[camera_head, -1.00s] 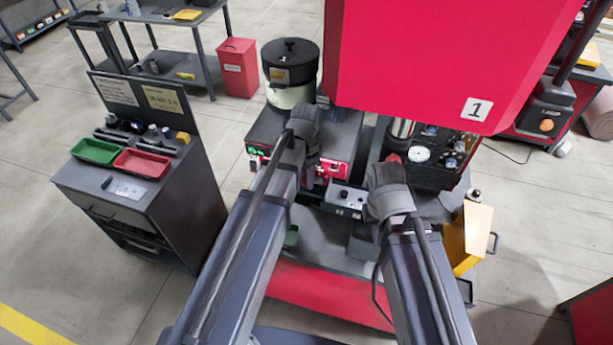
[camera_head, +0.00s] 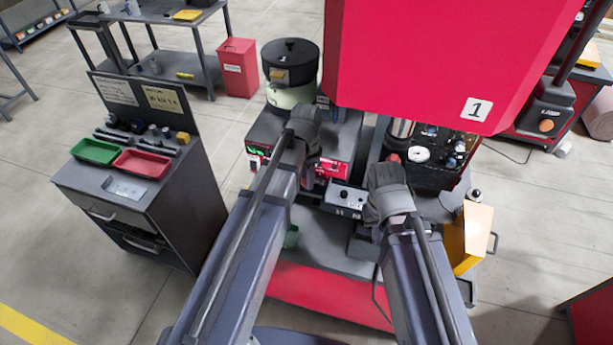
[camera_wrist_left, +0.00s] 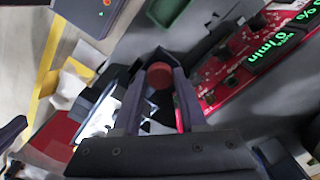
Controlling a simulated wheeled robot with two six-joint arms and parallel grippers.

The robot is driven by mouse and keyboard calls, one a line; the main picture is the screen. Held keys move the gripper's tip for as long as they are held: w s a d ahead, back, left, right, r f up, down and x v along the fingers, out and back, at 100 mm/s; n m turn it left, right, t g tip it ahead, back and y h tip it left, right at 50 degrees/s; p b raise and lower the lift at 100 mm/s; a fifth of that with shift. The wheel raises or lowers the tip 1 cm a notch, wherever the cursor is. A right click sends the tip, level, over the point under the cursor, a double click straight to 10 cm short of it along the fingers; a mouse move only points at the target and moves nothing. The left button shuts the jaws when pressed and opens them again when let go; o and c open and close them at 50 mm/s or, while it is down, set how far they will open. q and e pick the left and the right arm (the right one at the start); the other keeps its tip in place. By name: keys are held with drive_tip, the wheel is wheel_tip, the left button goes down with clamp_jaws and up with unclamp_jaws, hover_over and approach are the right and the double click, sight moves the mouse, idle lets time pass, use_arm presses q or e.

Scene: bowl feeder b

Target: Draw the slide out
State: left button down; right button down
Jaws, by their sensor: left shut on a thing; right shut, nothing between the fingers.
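In the left wrist view, a round red knob (camera_wrist_left: 159,76) sits between the two fingers of my left gripper (camera_wrist_left: 160,88), which is shut on it. I take the knob to be the slide's handle; the slide's body cannot be made out. In the head view, my left gripper (camera_head: 306,128) is over the feeder unit with the red front panel (camera_head: 331,172), and its own wrist hides its fingertips and the knob. My right gripper (camera_head: 388,190) is shut and empty, near the small grey control box (camera_head: 345,197) and below the gauge panel; its fingertips are mostly hidden.
The black-lidded bowl (camera_head: 290,62) stands behind my left gripper. A large red machine housing (camera_head: 430,60) hangs above and behind my right gripper. A yellow guard (camera_head: 468,238) stands at the right. A cart with green and red trays (camera_head: 140,162) is at the left.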

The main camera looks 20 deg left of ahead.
use_arm(q)
drive_tip(key=shift+a, duration=0.1)
drive_tip(key=a, duration=1.9)
drive_tip(key=shift+w, duration=0.35)
drive_tip(key=shift+a, duration=0.15)
drive_tip(key=c, duration=0.8)
unclamp_jaws()
drive_tip(key=shift+c, duration=0.2)
drive_tip(key=o, duration=0.4)
drive_tip(key=shift+a, duration=0.1)
